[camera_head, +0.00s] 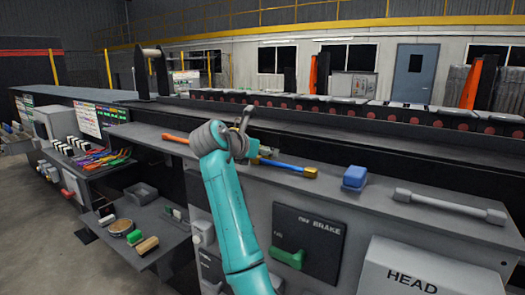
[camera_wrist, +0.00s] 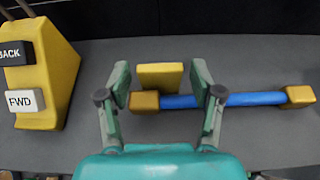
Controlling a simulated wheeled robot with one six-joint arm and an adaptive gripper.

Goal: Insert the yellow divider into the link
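A small yellow block (camera_wrist: 160,76), which looks like the divider, shows between my fingertips in the wrist view. My gripper (camera_wrist: 159,88) is open, with a finger on each side of the block and narrow gaps visible. Whether the fingers are level with it in depth is unclear. A blue bar with yellow ends (camera_wrist: 235,99) lies close by, its left end also between the fingers. In the head view my gripper (camera_head: 242,128) is over the grey ledge, left of the blue bar (camera_head: 285,165). I cannot pick out the link for certain.
A yellow box with BACK and FWD buttons (camera_wrist: 47,75) stands left of my gripper. On the ledge (camera_head: 330,186) are an orange-handled tool (camera_head: 176,138), a blue block (camera_head: 354,178) and a grey bar (camera_head: 450,205). A dark row with red discs (camera_head: 368,116) runs behind.

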